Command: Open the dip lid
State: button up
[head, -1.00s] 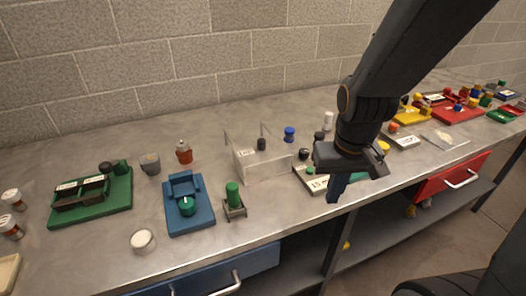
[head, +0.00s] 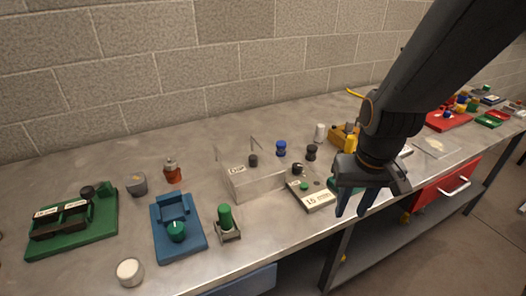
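A grey-white box (head: 262,184) with a small label that seems to read "Dip" (head: 237,170) stands on the bench near the middle. A black knob (head: 253,160) shows at its top. Thin pale uprights (head: 256,143) rise behind the box; I cannot tell how they join it or exactly how the lid sits. My gripper (head: 355,206) is to the right of the box, over the bench's front edge and apart from the box. Its two blue-grey fingers point down with a gap between them, and nothing shows between them.
A tray labelled "15" (head: 318,201) lies between the box and my gripper. A green cylinder on a stand (head: 226,218) and a blue fixture (head: 180,232) are left of the box. Blue (head: 281,148) and black (head: 311,152) spools stand behind.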

aim_at(251, 167)
jog(key=z, duration=0.05)
jog(key=i, duration=0.3)
jog(key=u, duration=0.95)
